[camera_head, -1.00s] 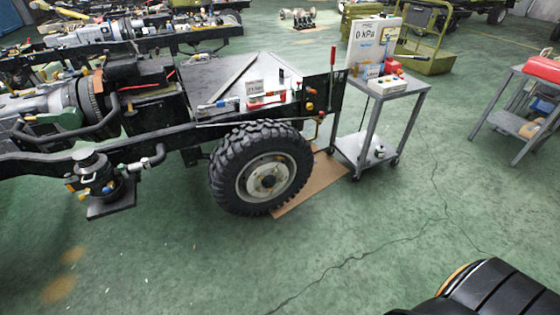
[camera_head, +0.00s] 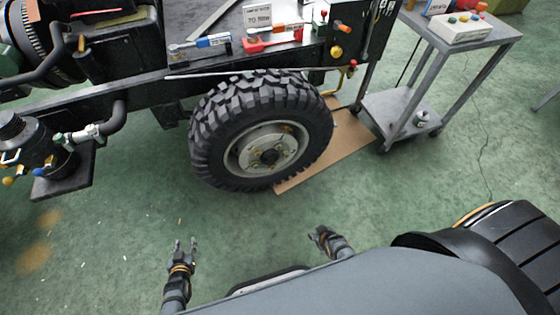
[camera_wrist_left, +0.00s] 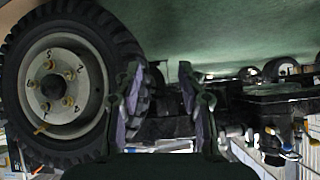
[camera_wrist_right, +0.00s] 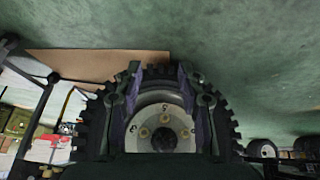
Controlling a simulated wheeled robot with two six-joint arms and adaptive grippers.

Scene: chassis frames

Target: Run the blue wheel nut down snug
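The wheel (camera_head: 235,155) is a black knobbly tyre with a pale hub on the truck chassis. Brass-coloured nuts and stamped numbers show on its hub in the left wrist view (camera_wrist_left: 62,80) and, upside down and partly covered, in the right wrist view (camera_wrist_right: 160,118). I cannot make out a blue nut in any view. My left gripper (camera_head: 186,243) is open and empty, low in front of the wheel to its left. My right gripper (camera_head: 318,232) is open and empty, in front of the wheel to its right. Both are apart from the wheel.
A blue-and-grey tool (camera_head: 205,46) and a red tool (camera_head: 272,42) lie on the chassis deck beside a small sign (camera_head: 257,16). A grey trolley (camera_head: 400,112) with a button box (camera_head: 458,28) stands at right. Cardboard (camera_head: 330,160) lies under the wheel. Floor before the wheel is clear.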

